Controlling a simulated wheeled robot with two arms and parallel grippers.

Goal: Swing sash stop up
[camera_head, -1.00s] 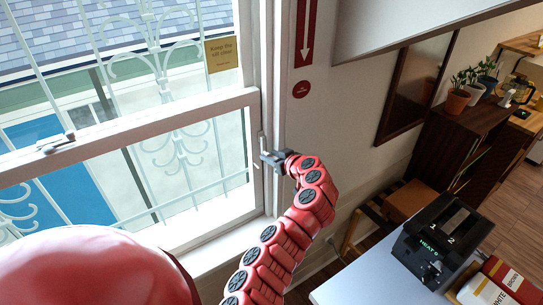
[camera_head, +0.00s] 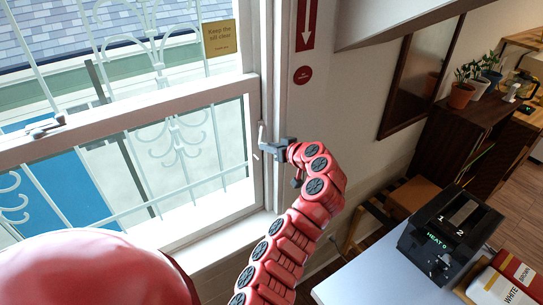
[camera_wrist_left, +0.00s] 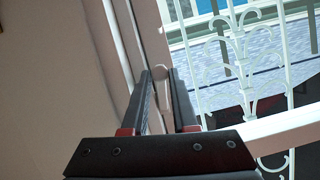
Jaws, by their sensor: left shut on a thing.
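The sash stop (camera_head: 261,132) is a small pale metal lever on the right jamb of the window, beside the end of the sash's top rail. It looks roughly upright in the head view. My left gripper (camera_head: 268,151) is at the jamb, shut on the lower part of the stop. In the left wrist view, the stop's pale rounded end (camera_wrist_left: 161,73) shows between the two dark fingers (camera_wrist_left: 160,98). The lower window sash (camera_head: 160,112) has a white frame. My right gripper is not in view.
A sash latch (camera_head: 45,126) sits on the top rail at left. White scrolled bars (camera_head: 172,140) stand outside the glass. A black toaster (camera_head: 450,235) is on the white table (camera_head: 375,275) at lower right.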

